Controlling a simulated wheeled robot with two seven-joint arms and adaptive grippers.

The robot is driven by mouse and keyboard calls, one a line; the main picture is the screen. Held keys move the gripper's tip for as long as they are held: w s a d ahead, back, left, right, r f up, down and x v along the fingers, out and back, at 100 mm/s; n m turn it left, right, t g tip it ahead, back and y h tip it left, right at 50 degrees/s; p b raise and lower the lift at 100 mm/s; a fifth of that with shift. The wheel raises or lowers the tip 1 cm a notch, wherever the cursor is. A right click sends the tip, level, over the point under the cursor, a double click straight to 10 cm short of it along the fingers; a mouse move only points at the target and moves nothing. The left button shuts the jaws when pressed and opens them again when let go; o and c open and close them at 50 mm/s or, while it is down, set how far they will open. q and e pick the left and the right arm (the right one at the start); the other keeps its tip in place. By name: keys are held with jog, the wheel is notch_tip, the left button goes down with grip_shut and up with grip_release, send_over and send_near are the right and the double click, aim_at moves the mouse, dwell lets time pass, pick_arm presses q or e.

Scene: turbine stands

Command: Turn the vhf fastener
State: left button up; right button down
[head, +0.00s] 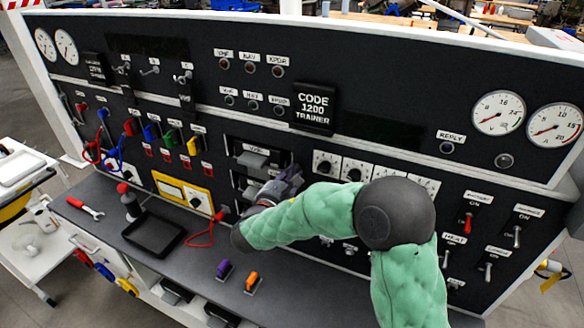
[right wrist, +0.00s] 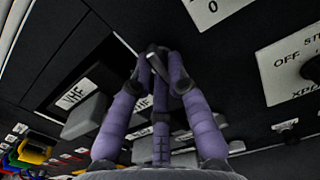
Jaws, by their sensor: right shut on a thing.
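My right gripper (head: 284,184) reaches the panel's middle, by the slots under a label strip. In the right wrist view its purple-grey fingers (right wrist: 158,72) are closed together on a small dark piece, taken to be the VHF fastener (right wrist: 152,54). Only a bit of it shows between the fingertips; the fingers hide the rest, and its turn angle cannot be told. A white VHF label (right wrist: 72,97) on the black unit face lies to the left of the fingers, beside a grey block (right wrist: 86,116). My left gripper is not in view.
The black trainer panel (head: 385,95) carries knobs, gauges and switches around the gripper. Knobs with white plates (head: 326,163) sit close to its right.

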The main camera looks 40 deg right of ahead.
jog(key=shift+n+p, duration=0.4)
jog(key=shift+n, duration=0.1)
jog(key=shift+f, duration=0.1)
jog(key=c, duration=1.2)
grip_release()
jog(key=v, duration=1.2)
